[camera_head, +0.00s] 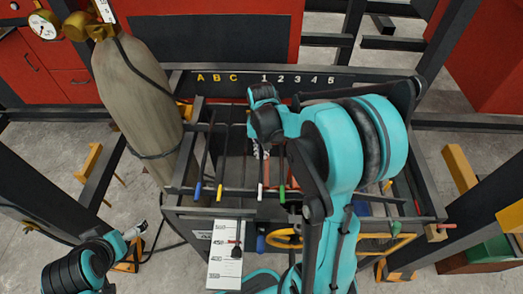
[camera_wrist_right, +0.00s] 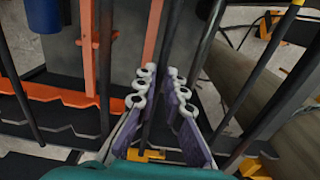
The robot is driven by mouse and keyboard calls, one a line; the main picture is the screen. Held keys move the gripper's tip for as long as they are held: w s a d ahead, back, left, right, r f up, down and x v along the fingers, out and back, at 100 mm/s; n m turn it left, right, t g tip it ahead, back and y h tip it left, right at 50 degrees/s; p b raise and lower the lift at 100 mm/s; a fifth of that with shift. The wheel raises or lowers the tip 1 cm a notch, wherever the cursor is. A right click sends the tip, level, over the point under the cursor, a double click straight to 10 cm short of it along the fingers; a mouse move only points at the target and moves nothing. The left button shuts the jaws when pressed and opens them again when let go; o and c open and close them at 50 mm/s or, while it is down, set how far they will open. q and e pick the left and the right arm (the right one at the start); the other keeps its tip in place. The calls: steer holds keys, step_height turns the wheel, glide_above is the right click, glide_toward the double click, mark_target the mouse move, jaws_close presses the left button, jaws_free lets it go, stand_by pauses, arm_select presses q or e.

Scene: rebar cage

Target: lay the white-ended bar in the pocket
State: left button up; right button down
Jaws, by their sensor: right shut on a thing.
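The white-ended bar (camera_head: 261,190) lies front to back over the dark frame in the head view, its white end toward me. My right gripper (camera_head: 260,152) is over it, seen from above and partly covered by my own arm. In the right wrist view, the gripper's pale-tipped fingers (camera_wrist_right: 160,92) close around a dark bar (camera_wrist_right: 154,78), whose coloured end is out of sight. My left gripper (camera_head: 136,231) is low at the left, away from the frame; its opening is too small to judge. I cannot make out which notch is the pocket.
Blue-ended (camera_head: 197,191), yellow-ended (camera_head: 220,191) and green-ended (camera_head: 282,193) bars lie beside it. A notched orange strip (camera_wrist_right: 75,98) shows in the right wrist view. A gas cylinder (camera_head: 140,95) stands close at the left. A lettered, numbered board (camera_head: 245,87) is behind.

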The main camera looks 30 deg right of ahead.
steer(key=shift+f+b, duration=0.3)
steer(key=shift+f, duration=0.25)
steer(key=c, duration=1.5)
jaws_free()
steer(key=shift+c, duration=0.2)
steer(key=shift+r, duration=0.1)
step_height(320, 180, up, 12)
